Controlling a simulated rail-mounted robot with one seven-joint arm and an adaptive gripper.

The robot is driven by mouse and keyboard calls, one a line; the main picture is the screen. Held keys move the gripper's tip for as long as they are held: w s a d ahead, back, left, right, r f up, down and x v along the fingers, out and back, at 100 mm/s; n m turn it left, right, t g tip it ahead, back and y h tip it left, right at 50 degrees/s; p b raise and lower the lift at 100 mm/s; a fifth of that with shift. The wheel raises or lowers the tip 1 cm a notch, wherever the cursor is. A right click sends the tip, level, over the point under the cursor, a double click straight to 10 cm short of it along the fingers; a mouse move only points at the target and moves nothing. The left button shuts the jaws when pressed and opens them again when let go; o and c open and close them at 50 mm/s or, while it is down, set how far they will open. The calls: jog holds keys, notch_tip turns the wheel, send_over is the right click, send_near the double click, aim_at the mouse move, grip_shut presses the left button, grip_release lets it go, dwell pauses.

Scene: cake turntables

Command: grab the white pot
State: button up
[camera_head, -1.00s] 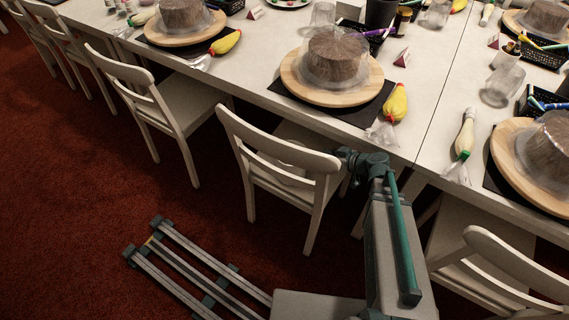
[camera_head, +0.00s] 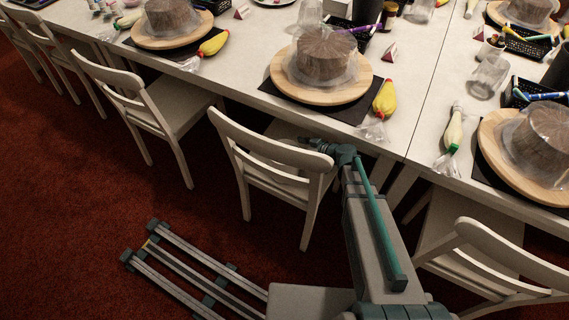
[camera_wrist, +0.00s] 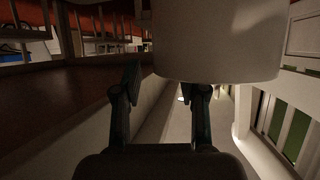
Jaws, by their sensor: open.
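A large white, smooth, round-sided thing (camera_wrist: 220,38) fills the upper right of the wrist view. My gripper (camera_wrist: 164,84) is open, with one dark finger on each side. The white thing stands before the right finger and hides its tip; the left finger is beside its left edge. I cannot tell whether they touch. In the head view my arm's end is by the middle chair (camera_head: 268,150) at the table edge, and I cannot make out the pot there with certainty.
The long white table (camera_head: 240,75) holds wooden turntables (camera_head: 318,94) with wrapped brown cakes, yellow piping bags (camera_head: 385,98), clear cups and black baskets. Another white chair (camera_head: 500,255) stands right of my arm. Red carpet (camera_head: 80,200) lies open at the left.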

jog(key=x, duration=0.3)
grip_shut()
dwell(0.4)
